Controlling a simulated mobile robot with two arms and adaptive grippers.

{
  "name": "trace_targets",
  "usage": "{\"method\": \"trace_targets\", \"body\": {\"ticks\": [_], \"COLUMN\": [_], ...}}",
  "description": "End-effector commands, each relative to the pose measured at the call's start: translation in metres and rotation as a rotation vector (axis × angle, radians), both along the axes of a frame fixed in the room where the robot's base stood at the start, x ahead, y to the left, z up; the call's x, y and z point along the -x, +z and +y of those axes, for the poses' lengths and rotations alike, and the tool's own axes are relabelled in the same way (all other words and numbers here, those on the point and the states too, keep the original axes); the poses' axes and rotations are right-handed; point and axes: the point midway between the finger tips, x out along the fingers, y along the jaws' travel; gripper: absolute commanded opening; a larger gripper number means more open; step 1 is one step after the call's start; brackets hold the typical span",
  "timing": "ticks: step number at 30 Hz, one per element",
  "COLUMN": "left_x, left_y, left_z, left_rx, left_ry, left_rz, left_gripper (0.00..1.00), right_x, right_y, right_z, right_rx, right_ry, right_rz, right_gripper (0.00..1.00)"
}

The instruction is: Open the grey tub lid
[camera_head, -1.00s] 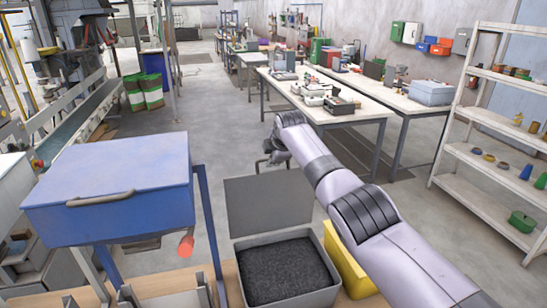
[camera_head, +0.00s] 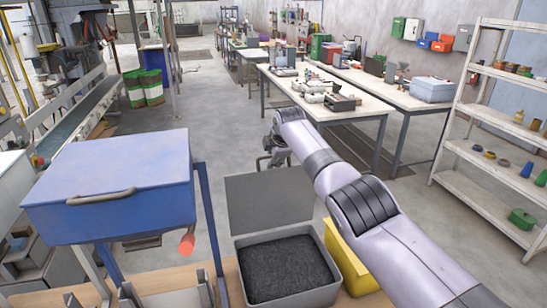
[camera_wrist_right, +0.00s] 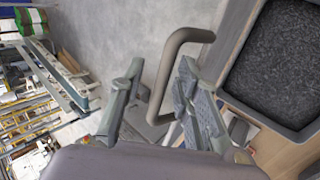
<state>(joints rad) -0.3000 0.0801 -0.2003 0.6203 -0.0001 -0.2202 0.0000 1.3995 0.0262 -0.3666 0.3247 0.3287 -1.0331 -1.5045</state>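The grey tub (camera_head: 244,295) stands on the wooden bench at the bottom centre of the head view, with black pellets in it. Its grey lid (camera_head: 268,198) is raised and stands open along the far side. My right gripper (camera_head: 272,152) is just above the lid's top edge, partly hidden by my arm. In the right wrist view, the lid's handle (camera_wrist_right: 170,65) lies between the two spread fingers of this gripper (camera_wrist_right: 160,88), with gaps beside it. The tub (camera_wrist_right: 305,128) is at the right there. My left gripper is not in view.
A blue box (camera_head: 110,185) with a grey handle stands on a blue frame left of the tub. A yellow bin (camera_head: 352,268) is close on the tub's right, partly behind my arm. The floor beyond the lid is clear. White shelves (camera_head: 490,125) stand at the right.

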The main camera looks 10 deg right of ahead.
Motion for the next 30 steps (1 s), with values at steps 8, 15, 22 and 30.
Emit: {"method": "trace_targets", "body": {"ticks": [8,15,22,30], "left_x": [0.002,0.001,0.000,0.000], "left_y": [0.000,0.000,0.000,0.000], "left_z": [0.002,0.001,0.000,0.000], "left_rx": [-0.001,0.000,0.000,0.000], "left_ry": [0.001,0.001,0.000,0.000], "left_rz": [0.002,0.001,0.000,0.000], "left_gripper": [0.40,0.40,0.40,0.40], "right_x": [0.000,0.006,0.021,0.049], "right_y": [0.002,0.013,0.030,0.064], "right_z": [-0.001,-0.001,-0.002,-0.002], "right_rx": [-0.001,-0.002,0.001,0.000], "right_ry": [-0.001,0.000,-0.001,0.001], "right_rz": [-0.003,-0.006,-0.006,-0.005], "right_gripper": [0.30,0.30,0.30,0.30]}}
